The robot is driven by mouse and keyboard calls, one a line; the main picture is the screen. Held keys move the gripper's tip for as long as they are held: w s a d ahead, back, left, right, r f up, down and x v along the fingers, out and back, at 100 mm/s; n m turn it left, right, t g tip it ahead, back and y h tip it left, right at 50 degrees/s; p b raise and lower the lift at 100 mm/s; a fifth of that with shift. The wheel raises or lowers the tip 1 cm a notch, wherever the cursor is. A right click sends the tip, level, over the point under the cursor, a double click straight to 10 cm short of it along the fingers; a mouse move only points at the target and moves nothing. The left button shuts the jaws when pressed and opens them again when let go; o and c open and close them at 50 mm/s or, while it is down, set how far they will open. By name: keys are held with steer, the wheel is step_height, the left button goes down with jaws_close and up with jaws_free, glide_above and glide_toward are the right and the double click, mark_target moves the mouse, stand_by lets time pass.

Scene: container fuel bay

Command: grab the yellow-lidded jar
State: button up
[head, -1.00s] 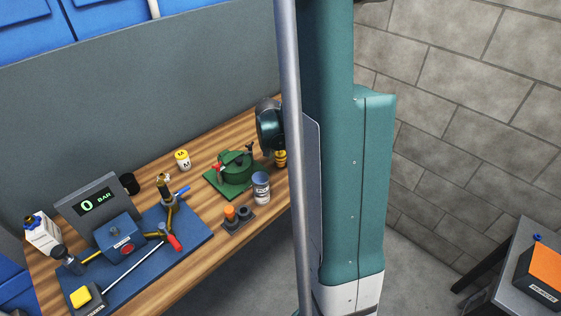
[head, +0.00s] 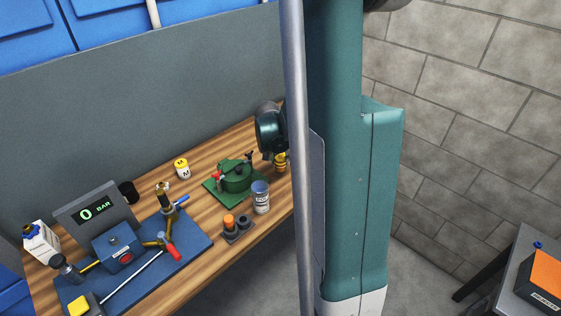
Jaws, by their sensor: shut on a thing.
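My gripper (head: 278,156) is at the back right of the wooden bench, partly hidden behind the grey pole and my own arm. It is shut on a small yellow-and-dark object (head: 281,163), of which only a part shows. I cannot tell whether this object has a lid or whether it touches the bench. A white jar with a yellow lid and an M label (head: 182,168) stands upright on the bench, to the left of my gripper and clear of it.
A green round device (head: 238,180) on a green plate is just left of my gripper. A blue-lidded can (head: 261,198) and a dark holder (head: 237,230) with an orange knob are in front. A blue board (head: 200,240) with pump and gauge fills the left. A grey panel (head: 130,110) stands behind.

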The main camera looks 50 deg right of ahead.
steer(key=shift+r, duration=3.8)
steer(key=shift+w+d+p, duration=0.1)
steer(key=shift+p, duration=0.2)
